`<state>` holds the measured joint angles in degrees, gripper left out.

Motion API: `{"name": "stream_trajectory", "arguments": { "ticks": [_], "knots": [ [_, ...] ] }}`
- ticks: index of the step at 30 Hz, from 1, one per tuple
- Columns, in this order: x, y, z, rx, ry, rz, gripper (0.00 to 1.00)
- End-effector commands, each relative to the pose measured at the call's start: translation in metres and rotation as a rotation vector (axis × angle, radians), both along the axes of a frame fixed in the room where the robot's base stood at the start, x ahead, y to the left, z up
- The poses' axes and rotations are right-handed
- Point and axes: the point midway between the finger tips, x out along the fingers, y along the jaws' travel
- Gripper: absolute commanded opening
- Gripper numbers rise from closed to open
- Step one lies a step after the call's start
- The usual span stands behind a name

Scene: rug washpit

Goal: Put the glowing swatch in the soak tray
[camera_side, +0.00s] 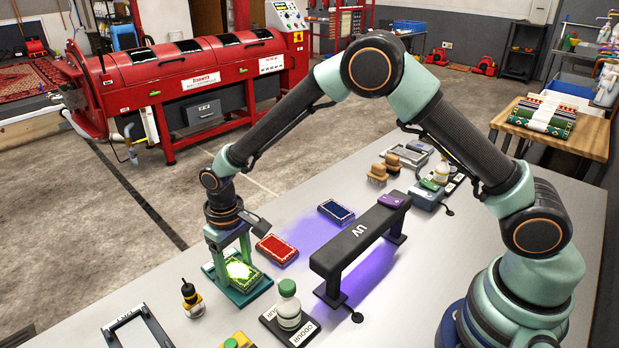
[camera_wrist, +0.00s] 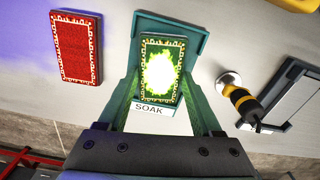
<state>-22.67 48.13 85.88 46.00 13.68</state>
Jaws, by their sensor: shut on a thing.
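The green swatch (camera_side: 246,277) has a pale patterned border and a bright yellow-green glow at its middle. It also shows in the wrist view (camera_wrist: 150,95). My gripper (camera_side: 231,264) is shut on it, with a finger along each side.
A red swatch (camera_side: 277,250) and a blue swatch (camera_side: 336,211) lie near the black UV lamp bar (camera_side: 350,240), over violet light. A green-capped bottle (camera_side: 288,308) and a small black-and-yellow tool (camera_side: 190,297) stand near the tray. An empty grey frame (camera_side: 140,316) lies at the front.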

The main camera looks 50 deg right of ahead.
Motion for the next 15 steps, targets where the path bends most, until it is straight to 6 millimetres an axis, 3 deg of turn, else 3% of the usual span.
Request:
{"name": "stream_trajectory", "arguments": {
  "ticks": [13, 14, 15],
  "knots": [
    [0.0002, 0.0001, -0.0022, 0.000, -0.001, 0.000, 0.11],
    [0.0003, 0.0001, -0.0021, 0.000, -0.001, 0.000, 0.70],
    [0.0003, 0.0001, -0.0021, 0.000, -0.001, 0.000, 0.85]
  ]
}}
